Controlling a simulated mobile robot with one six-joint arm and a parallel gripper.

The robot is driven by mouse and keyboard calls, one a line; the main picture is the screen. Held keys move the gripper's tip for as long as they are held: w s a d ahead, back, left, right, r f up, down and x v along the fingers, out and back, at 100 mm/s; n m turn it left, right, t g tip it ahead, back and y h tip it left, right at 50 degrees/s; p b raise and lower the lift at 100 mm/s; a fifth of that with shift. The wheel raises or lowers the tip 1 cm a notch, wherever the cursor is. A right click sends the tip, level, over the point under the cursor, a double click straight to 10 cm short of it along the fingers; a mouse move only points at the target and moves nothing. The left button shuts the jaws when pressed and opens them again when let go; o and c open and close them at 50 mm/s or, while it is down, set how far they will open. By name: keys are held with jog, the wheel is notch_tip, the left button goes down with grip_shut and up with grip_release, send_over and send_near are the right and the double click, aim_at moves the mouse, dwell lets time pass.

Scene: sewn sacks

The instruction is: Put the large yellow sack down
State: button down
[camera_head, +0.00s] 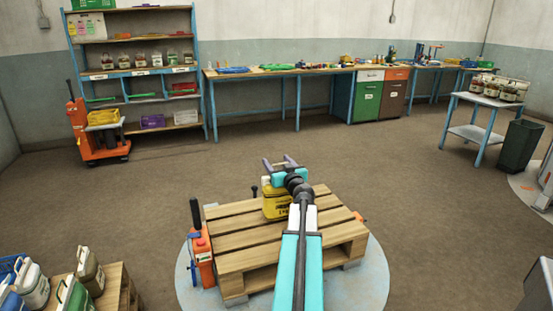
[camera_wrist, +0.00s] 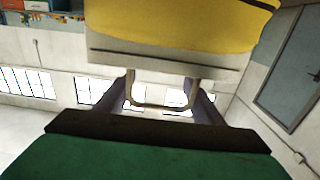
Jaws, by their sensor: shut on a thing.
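The large yellow sack (camera_head: 276,205) is at the far left part of the wooden pallet (camera_head: 250,241) in the head view, partly hidden behind my arm. My gripper (camera_head: 283,165) is above it, shut on the sack's handle. In the wrist view the yellow sack (camera_wrist: 190,22) fills the top, with its pale top band and a pale loop handle (camera_wrist: 160,105) between the fingers of my gripper (camera_wrist: 165,108). I cannot tell whether the sack's base touches the pallet boards.
The pallet's boards to the right and front are bare. Several sacks (camera_head: 80,288) sit on another pallet at the lower left. A shelf (camera_head: 135,70) and workbench (camera_head: 260,75) line the back wall.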

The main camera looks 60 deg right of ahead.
jog(key=shift+f, duration=0.25)
jog(key=shift+w+f, duration=0.1)
jog(key=shift+c, duration=2.4)
grip_release()
jog(key=b+v, duration=0.6)
jog(key=v, duration=0.6)
